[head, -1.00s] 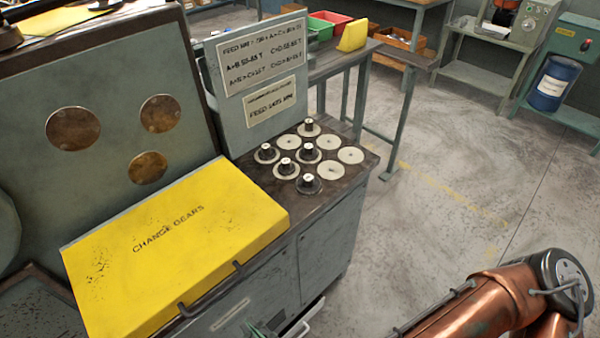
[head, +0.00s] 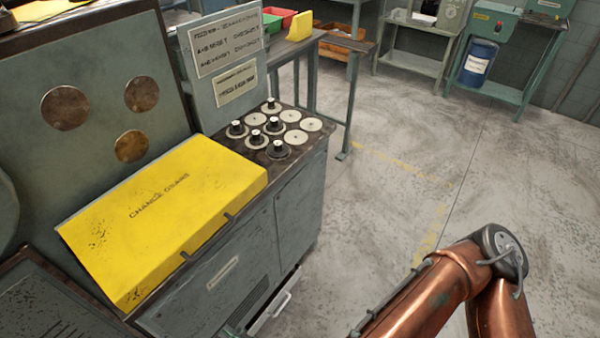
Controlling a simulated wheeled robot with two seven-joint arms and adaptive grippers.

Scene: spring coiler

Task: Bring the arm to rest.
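My copper-coloured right arm (head: 425,300) comes in at the bottom right of the head view. It is bent at a dark grey joint (head: 503,252) and hangs over open floor, apart from the machine. Its gripper is out of the frame. My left arm and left gripper do not show. The yellow cover marked CHANGE GEARS (head: 165,215) lies shut on the front of the grey machine (head: 245,255). Beside it, several black knobs and pale discs (head: 291,116) sit on the machine's dark top.
A lettered panel (head: 225,55) stands behind the discs. A handle (head: 282,305) sticks out low on the machine's front. Benches with red and green bins (head: 280,17) and a blue drum (head: 478,62) stand at the back. The floor (head: 400,180) to the right is clear.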

